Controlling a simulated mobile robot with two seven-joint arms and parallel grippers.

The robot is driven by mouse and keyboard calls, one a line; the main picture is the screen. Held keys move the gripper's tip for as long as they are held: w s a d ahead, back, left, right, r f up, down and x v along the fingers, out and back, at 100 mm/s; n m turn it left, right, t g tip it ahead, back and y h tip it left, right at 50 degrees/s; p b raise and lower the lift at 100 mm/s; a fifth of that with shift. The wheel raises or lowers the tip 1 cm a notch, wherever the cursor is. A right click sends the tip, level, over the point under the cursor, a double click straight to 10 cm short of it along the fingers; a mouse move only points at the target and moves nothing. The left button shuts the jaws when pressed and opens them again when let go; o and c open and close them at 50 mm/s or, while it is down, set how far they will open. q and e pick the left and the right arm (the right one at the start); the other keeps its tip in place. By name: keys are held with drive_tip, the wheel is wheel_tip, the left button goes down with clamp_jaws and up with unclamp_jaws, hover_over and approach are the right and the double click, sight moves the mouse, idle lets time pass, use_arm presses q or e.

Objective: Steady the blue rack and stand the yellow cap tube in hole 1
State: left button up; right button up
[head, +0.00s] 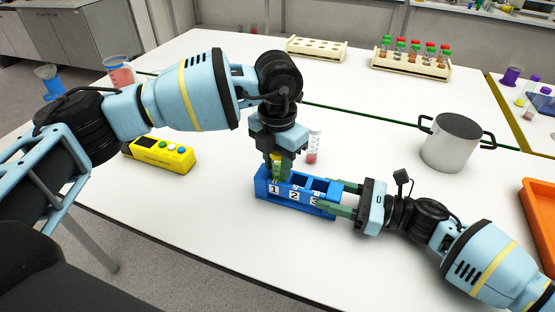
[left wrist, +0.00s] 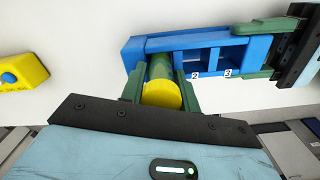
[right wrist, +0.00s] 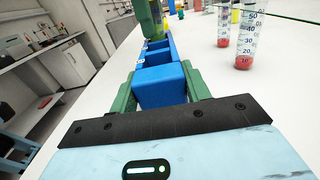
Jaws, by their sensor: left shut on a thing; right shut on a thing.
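The blue rack (head: 264,189) stands on the white table, with labels 1, 2 and 3 on its front. The yellow cap tube (left wrist: 162,94) is between the fingers of my left gripper (head: 279,168), which is shut on it. The tube is over hole 1 at the rack's left end. Its lower end is hidden, so I cannot tell how deep it sits. Holes 2 and 3 look empty in the left wrist view. My right gripper (head: 338,198) is shut on the right end of the rack, with one finger on each long side (right wrist: 160,85).
A graduated tube with red liquid (head: 313,146) stands just behind the rack. A yellow button box (head: 160,153) is to the left, a steel pot (head: 452,143) to the right. Racks (head: 316,48) (head: 410,62) stand at the back. The table in front of the rack is clear.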

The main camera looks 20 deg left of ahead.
use_arm(q)
drive_tip(key=shift+f, duration=0.65)
drive_tip(key=o, duration=1)
drive_tip(key=shift+s+f, duration=0.1)
drive_tip(key=shift+o, duration=1.1)
drive_tip(key=shift+s+d+f, duration=0.1)
drive_tip(key=shift+d, duration=0.1)
drive_tip(key=shift+r, duration=0.35)
wheel_tip(320, 180, up, 12)
drive_tip(key=shift+r, duration=0.15)
